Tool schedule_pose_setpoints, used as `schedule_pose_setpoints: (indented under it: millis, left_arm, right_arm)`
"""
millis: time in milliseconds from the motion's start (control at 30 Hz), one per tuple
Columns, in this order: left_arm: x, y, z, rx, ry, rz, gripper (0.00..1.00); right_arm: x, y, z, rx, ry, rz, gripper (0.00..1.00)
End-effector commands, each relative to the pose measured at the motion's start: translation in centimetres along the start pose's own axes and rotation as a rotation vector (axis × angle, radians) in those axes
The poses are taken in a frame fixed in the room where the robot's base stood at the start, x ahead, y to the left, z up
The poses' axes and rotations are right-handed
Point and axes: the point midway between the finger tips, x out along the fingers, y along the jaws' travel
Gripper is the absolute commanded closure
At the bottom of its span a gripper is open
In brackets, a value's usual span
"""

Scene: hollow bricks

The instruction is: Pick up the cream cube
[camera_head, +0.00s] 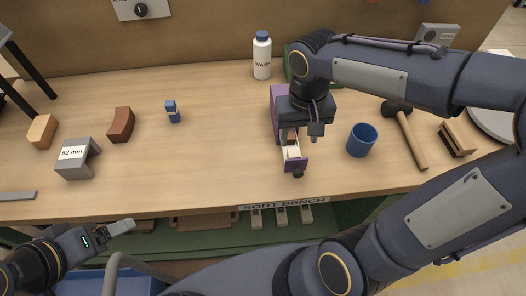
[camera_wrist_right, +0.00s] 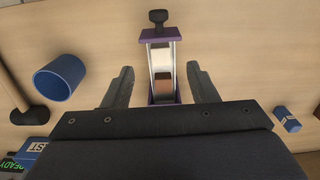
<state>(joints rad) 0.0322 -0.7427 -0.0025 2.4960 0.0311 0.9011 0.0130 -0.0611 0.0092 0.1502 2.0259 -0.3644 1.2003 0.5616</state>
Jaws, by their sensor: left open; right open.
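The cream cube (camera_head: 292,153) lies in the front part of a pulled-out purple drawer (camera_head: 299,165). In the right wrist view the cream cube (camera_wrist_right: 161,57) is nearest the dark drawer knob (camera_wrist_right: 158,17), with a brown block (camera_wrist_right: 163,88) behind it. My right gripper (camera_head: 304,133) is over the drawer, pointing down. In the wrist view its two fingers (camera_wrist_right: 160,70) are wide apart, one on each side of the drawer, with nothing between them touching. My left gripper (camera_head: 122,227) is open and empty in front of the bench at lower left.
A white bottle (camera_head: 262,56) is behind.

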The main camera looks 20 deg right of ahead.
Motion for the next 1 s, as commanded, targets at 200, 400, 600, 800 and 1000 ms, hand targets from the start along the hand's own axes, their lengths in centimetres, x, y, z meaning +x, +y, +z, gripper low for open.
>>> schedule_pose_setpoints:
  millis: [200, 400, 600, 800, 1000]
  left_arm:
    - [0.2, -0.1, 0.1, 0.000, -0.001, 0.000, 0.20]
    - [0.0, 0.0, 0.0, 0.000, -0.001, 0.000, 0.20]
    - [0.1, 0.0, 0.1, 0.000, -0.001, 0.000, 0.20]
    - [0.1, 0.0, 0.1, 0.000, 0.000, 0.000, 0.20]
    - [0.1, 0.0, 0.1, 0.000, 0.000, 0.000, 0.20]
  right_arm:
    - [2.2, 0.0, -0.2, 0.003, -0.007, 0.010, 0.47]
    - [4.7, 0.0, -0.5, 0.002, -0.009, 0.009, 0.47]
    - [7.4, 0.0, -0.7, 0.001, -0.006, 0.008, 0.47]
    - [7.8, 0.0, -0.7, 0.002, -0.003, 0.006, 0.47]
    - [7.8, 0.0, -0.7, 0.002, -0.003, 0.006, 0.60]
